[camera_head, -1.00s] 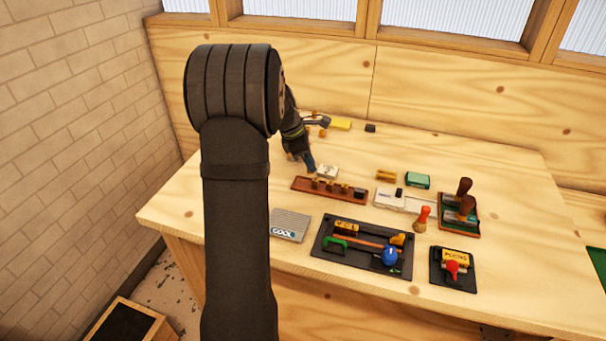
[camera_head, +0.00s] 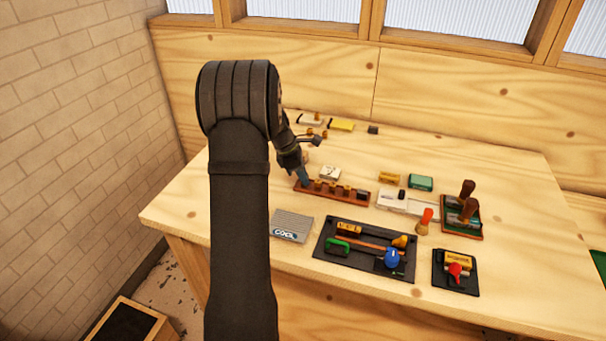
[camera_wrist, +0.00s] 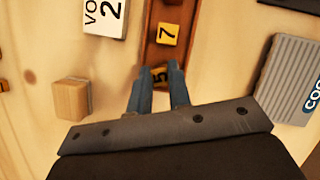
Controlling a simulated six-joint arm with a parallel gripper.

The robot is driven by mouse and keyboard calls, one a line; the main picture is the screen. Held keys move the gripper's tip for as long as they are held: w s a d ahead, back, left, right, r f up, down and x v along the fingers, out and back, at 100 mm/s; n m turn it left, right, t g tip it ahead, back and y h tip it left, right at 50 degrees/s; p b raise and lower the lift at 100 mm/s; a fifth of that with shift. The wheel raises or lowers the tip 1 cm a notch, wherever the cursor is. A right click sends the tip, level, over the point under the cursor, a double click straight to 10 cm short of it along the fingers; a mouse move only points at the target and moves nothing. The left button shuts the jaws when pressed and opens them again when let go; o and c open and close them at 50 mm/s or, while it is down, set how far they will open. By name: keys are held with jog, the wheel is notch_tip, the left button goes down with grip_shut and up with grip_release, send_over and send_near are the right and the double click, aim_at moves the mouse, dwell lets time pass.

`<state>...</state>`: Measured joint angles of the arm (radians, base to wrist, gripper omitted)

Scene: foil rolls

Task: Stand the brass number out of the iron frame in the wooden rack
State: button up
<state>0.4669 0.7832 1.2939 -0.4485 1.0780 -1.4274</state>
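The brown wooden rack (camera_head: 366,202) lies mid-table in the camera_head view, with several small brass blocks standing in a row along it. In the wrist view the rack (camera_wrist: 180,50) runs upward, and a brass block marked 7 (camera_wrist: 167,34) stands in it. A brass number marked 5 (camera_wrist: 160,75) shows between the fingertips and is partly hidden. My gripper (camera_head: 304,181) is low at the rack's left end. In the wrist view its two blue fingers (camera_wrist: 159,82) flank the 5 with a small gap between them. Whether they press on it is unclear. I cannot pick out the iron frame for sure.
A white block (camera_wrist: 105,15) and a wooden block (camera_wrist: 71,98) are on one side of the rack. A grey ribbed box (camera_head: 291,226) is in front. Black trays (camera_head: 325,255) and a green-lined stand (camera_head: 475,234) lie further right. The table's left front is bare.

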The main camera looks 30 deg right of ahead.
jog(key=o, duration=0.4)
jog(key=shift+r, duration=0.1)
jog(key=v, duration=1.2)
jog(key=shift+r, duration=0.1)
jog(key=x, duration=1.2)
jog(key=shift+f, duration=0.2)
notch_tip(320, 180, up, 2)
jog(key=shift+r, duration=0.8)
